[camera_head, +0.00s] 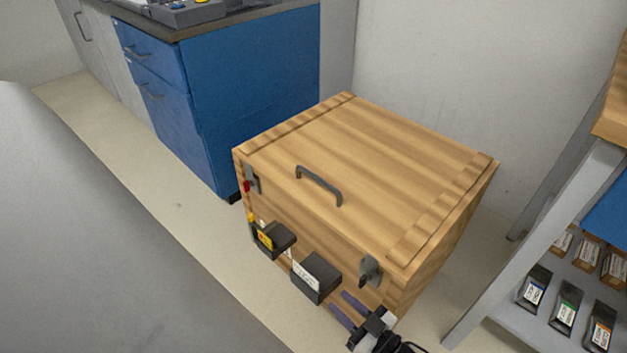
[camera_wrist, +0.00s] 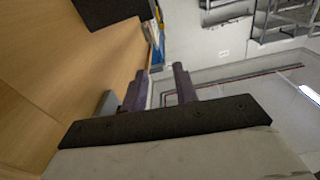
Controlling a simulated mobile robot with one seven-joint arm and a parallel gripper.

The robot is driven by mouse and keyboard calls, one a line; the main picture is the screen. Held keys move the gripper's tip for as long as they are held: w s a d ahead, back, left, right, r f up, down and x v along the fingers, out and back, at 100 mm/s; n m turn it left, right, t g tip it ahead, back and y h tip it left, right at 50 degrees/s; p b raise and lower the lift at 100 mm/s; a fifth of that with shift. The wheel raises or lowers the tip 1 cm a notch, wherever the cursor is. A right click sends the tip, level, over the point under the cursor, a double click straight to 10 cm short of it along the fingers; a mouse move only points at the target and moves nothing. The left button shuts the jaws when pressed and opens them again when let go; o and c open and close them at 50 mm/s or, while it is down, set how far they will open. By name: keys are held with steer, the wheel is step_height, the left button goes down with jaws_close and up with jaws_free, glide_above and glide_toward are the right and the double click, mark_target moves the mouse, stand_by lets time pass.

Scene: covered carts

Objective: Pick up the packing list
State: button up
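A wooden crate (camera_head: 345,160) stands on the floor with its lid shut. On its front are two dark holders. The right holder (camera_head: 320,275) has a white sheet or label with dark print (camera_head: 305,278) at its front; I cannot tell whether this is the packing list. The left holder (camera_head: 275,238) has a yellow label, with a white slip (camera_head: 289,253) beside it. My gripper (camera_head: 338,302) is open and empty, low by the crate's front, just right of the right holder. In the wrist view its two fingers (camera_wrist: 160,72) are apart, with the crate wood (camera_wrist: 60,80) at left.
A blue cabinet (camera_head: 250,95) stands behind the crate at left. A grey shelf rack (camera_head: 555,220) with several labelled boxes stands at right. The crate has a lid handle (camera_head: 318,185) and latches (camera_head: 370,270). Floor (camera_head: 180,205) is clear at left.

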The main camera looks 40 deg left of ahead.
step_height(320, 180, down, 2)
steer(key=n, duration=0.1)
steer(key=b, duration=0.4)
glide_toward(306, 273)
steer(key=shift+g, duration=0.4)
steer(key=a, duration=0.2)
steer(key=w+a+f, duration=0.1)
steer(key=a, duration=0.3)
steer(key=a+b, duration=0.1)
steer(key=a, duration=0.3)
steer(key=shift+w+a+r, duration=0.1)
steer(key=shift+a+r, duration=0.05)
steer(key=shift+r, duration=0.1)
jaws_close()
